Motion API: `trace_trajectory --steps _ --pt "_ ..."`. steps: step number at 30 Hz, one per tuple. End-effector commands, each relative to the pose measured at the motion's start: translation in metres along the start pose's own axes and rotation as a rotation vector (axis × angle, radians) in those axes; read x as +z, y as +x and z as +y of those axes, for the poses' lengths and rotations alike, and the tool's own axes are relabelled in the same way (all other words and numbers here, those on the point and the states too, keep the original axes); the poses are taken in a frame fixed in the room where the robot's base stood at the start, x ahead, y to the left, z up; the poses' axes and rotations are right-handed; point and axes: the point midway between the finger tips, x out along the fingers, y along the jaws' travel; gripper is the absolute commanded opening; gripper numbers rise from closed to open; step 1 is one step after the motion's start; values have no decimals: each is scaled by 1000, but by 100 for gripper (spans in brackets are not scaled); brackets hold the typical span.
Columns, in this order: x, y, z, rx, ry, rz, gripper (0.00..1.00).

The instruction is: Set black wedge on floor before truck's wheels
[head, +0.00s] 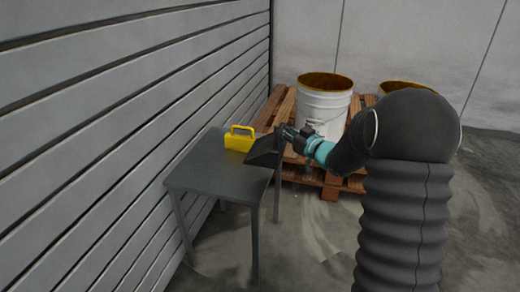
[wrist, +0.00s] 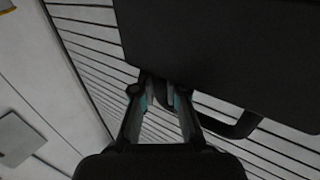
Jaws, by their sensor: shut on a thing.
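The black wedge (head: 264,152) is at the right edge of a small grey table in the head view, and I cannot tell whether it touches the top. My gripper (head: 287,133) is shut on it from the right side. In the wrist view the dark wedge (wrist: 230,50) fills the upper right, with its black handle (wrist: 235,128) below. My gripper's fingers (wrist: 162,95) close together at the wedge's edge. The truck and its wheels are not in either view.
A yellow wedge-like block with a handle (head: 240,138) stands on the grey table (head: 215,180). A slatted grey wall (head: 110,130) runs along the left. Behind, a wooden pallet (head: 330,184) bears white drums (head: 325,103). Floor at the lower middle is clear.

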Motion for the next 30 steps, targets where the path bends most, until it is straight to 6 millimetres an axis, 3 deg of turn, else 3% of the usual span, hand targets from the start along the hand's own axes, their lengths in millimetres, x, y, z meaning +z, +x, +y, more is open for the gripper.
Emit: trace_trajectory --steps 6,12,17,25,30 --pt "23 33 -22 0 0 1 0" --pt "34 49 -32 2 -1 3 0" --pt "40 51 -32 5 0 2 0" --pt "72 50 -32 5 1 0 0" --pt "76 50 -32 6 -1 4 0"
